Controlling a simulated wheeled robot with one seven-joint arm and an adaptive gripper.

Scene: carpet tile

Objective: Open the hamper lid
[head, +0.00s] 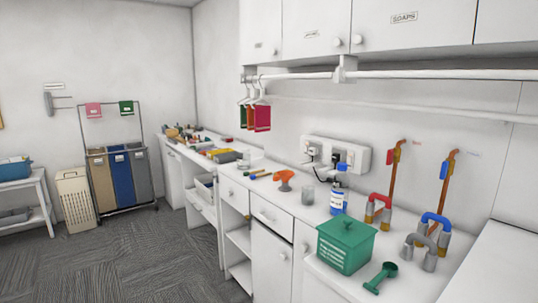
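A cream hamper (76,202) with slotted sides stands on the carpet at the far left of the head view. Its top (71,174) looks covered, but it is too small to tell how the lid sits. The hamper is upright, between a white side table and a three-bag laundry sorter. My gripper is not in view.
The laundry sorter (122,177) has tan, blue and grey bags. The white side table (42,186) holds a blue tub (15,170). A long cluttered counter (235,181) runs along the right. The carpet (120,256) before the hamper is clear.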

